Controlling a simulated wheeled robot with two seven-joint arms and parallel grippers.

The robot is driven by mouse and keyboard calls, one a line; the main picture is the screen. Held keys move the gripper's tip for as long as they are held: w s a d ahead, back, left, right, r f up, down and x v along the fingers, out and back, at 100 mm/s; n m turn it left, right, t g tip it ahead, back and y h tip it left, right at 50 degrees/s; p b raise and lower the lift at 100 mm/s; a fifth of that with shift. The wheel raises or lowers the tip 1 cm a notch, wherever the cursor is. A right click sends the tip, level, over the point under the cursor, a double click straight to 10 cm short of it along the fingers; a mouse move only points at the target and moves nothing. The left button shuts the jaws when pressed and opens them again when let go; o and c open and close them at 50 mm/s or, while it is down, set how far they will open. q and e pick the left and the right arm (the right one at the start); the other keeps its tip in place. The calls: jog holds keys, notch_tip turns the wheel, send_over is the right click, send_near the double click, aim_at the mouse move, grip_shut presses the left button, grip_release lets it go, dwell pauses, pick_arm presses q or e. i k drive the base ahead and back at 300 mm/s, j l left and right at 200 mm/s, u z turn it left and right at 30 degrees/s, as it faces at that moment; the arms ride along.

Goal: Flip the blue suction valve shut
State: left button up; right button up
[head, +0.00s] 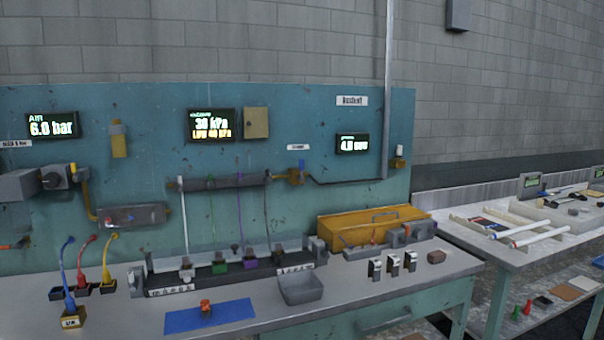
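A small brass-coloured valve with a blue part (302,172) sits on the teal back panel (330,205), at the right end of the grey manifold bar (225,182). A small white label is above it. The blue part is too small to tell whether the valve is open or shut. Just right of it, a dark line runs towards a vertical pipe (387,90). A display (211,125) above the manifold reads 30 kPa, with a yellow line that seems to say low 40 kPa. Neither of my grippers is in view.
Below the manifold, a rack (235,268) holds several coloured fittings with thin tubes rising. A yellow case (370,225), a grey tray (301,289), a blue mat (210,315) and several small blocks are on the bench. Blue, red and yellow hoses (68,270) stand at left.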

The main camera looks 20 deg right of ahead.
aim_at(299, 177)
jog(key=i+l+u, duration=0.15)
jog(key=i+l, duration=0.25)
jog(key=i+l+u, duration=0.2)
jog(key=i+l, duration=0.2)
jog(key=l, duration=0.25)
